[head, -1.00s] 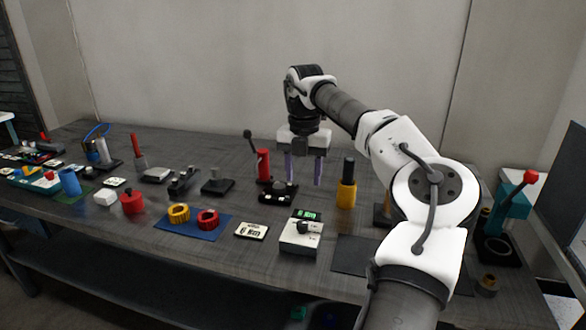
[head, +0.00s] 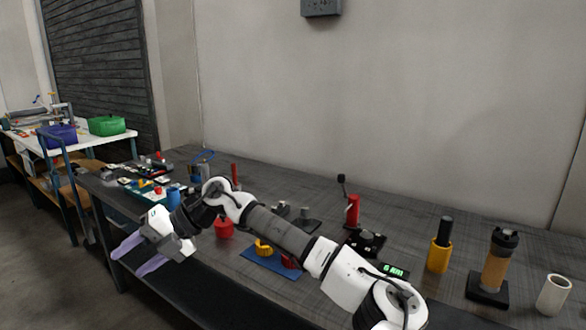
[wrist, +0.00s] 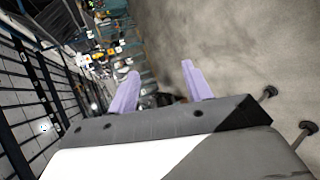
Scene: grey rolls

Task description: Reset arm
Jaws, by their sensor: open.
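My gripper (head: 140,254) is at the lower left of the head view, in front of the workbench's front edge. Its two purple fingers are apart and point left, with nothing between them. In the wrist view my gripper (wrist: 160,85) shows the same spread fingers, with floor and blurred, distant furniture beyond them. My arm stretches across the front of the workbench (head: 350,200) from the lower right and hides part of its top.
On the bench stand a red-handled tool (head: 352,212), a yellow cylinder (head: 439,258), a brown cylinder on a black base (head: 494,268) and a white cup (head: 553,294). A white table (head: 75,140) with bins stands far left.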

